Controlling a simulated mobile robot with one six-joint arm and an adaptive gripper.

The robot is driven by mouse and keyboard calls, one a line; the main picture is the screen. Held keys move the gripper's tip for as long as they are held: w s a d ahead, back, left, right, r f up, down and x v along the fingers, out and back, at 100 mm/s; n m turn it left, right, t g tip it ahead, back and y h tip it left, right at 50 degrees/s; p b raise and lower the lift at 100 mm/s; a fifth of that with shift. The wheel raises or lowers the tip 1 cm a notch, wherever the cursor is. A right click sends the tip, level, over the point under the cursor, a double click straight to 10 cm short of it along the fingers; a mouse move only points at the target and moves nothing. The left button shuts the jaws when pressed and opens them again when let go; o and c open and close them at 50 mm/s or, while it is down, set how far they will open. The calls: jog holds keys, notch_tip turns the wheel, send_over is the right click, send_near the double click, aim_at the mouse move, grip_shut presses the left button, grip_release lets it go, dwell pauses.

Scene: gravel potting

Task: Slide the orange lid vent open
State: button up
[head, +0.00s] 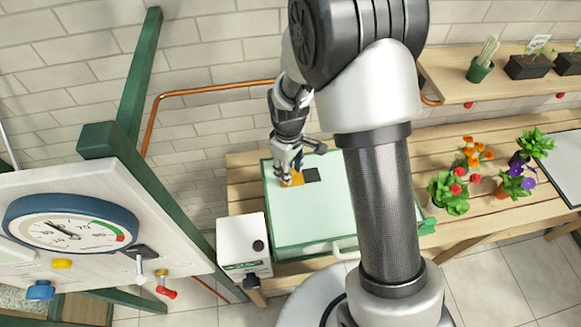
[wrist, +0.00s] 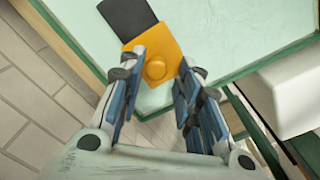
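The orange lid vent (head: 297,180) is a flat plate with a round knob, lying on the pale green lid (head: 320,212) near its far left corner. It also shows in the wrist view (wrist: 168,46), where its knob sits between my fingertips. A dark rectangular patch (head: 312,175) lies right beside the plate and also shows in the wrist view (wrist: 127,17). My gripper (head: 287,174) is over the vent, fingers pointing down. In the wrist view my gripper (wrist: 163,64) has its fingers apart, with a gap around the knob. Whether a finger touches it I cannot tell.
The lidded box stands on a slatted wooden bench (head: 470,218). A white box with a dark knob (head: 243,240) stands at its front left. Potted flowers (head: 467,180) stand to the right, below a wooden shelf (head: 500,85). A copper pipe (head: 200,92) runs along the wall.

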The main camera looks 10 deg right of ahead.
jog(key=shift+o, duration=0.5)
jog(key=shift+d, duration=0.15)
jog(key=shift+r, duration=0.1)
notch_tip(320, 180, up, 12)
dwell(0.3)
jog(key=s+d+r+m+t+b, duration=0.1)
jog(key=s+d+r+m+b, duration=0.15)
jog(key=s, duration=0.25)
jog(key=s+d+r+m+t+b, duration=0.1)
jog(key=s+r+m+b, duration=0.15)
jog(key=s+r, duration=0.2)
jog(key=s+d+f+m+t+b, duration=0.2)
jog(key=s+m+b, duration=0.2)
jog(key=s, duration=0.8)
jog(key=shift+s+d+t+b, duration=0.2)
jog(key=shift+d+t+b, duration=0.1)
jog(key=shift+b, duration=0.25)
